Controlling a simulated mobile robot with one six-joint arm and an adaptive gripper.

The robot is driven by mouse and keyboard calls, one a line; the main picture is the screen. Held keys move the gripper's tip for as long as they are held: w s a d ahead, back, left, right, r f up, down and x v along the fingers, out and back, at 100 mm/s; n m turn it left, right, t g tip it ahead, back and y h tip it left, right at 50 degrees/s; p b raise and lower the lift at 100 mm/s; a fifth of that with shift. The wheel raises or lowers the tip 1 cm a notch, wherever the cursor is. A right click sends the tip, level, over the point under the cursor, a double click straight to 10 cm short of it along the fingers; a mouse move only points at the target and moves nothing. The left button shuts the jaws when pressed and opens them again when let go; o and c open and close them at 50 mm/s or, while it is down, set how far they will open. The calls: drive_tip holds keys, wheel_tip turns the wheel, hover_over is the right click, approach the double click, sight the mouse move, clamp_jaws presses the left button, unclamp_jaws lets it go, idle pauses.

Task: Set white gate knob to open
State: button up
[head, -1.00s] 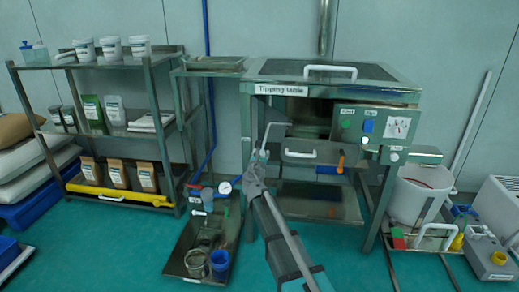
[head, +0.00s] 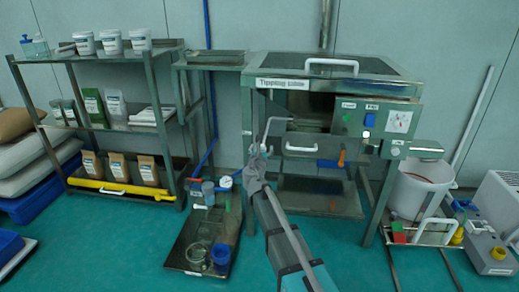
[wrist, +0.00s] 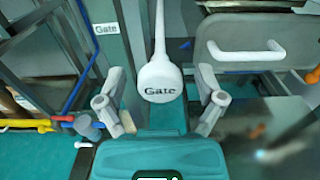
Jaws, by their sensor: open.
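The white gate knob (wrist: 160,72) is a rounded white end marked "Gate" on a white rod that runs up and away in the wrist view. My gripper (wrist: 161,84) is open, with one finger on each side of the knob. Gaps show between the knob and both fingers. In the head view my gripper (head: 257,152) is at the lower end of the bent white gate rod (head: 267,126), in front of the tipping table's left side. The knob itself is too small there to make out. A second "Gate" label (wrist: 106,29) is on the frame post at the left.
A drawer with a white handle (wrist: 246,52) is right of the knob. The tipping table (head: 270,70) carries a control panel (head: 392,121) at right. A floor tray (head: 178,258) with jars stands left of my arm. A white bucket (head: 418,192) stands at right.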

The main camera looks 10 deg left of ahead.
drive_tip(key=s, duration=1.2)
drive_tip(key=shift+a, duration=0.2)
drive_tip(key=shift+d, duration=0.1)
drive_tip(key=s+d+f+m+g+h+p, duration=0.1)
drive_tip(key=s+d+f+m+g+h, duration=0.15)
drive_tip(key=d+m, duration=0.5)
drive_tip(key=s+d+f+m+g+h+p, duration=0.1)
drive_tip(key=s+d+f+m+g, duration=0.2)
drive_tip(key=d+m, duration=0.4)
drive_tip(key=s+d+f+m+g+h+p, duration=0.1)
drive_tip(key=d+f+m+g+h, duration=0.1)
drive_tip(key=d+m+g, duration=0.35)
drive_tip(key=s+d+f+m+g+y+p, duration=0.2)
drive_tip(key=s+d+m+g+y, duration=0.15)
drive_tip(key=s+m, duration=0.45)
drive_tip(key=s+d+f+m+g+y+p, duration=0.2)
drive_tip(key=s+d+m+g+y, duration=0.15)
drive_tip(key=s+m, duration=0.4)
wheel_tip(320, 180, up, 37)
drive_tip(key=p, duration=3.7)
drive_tip(key=shift+w+h, duration=0.2)
drive_tip(key=shift+h, duration=0.25)
drive_tip(key=shift+r, duration=0.1)
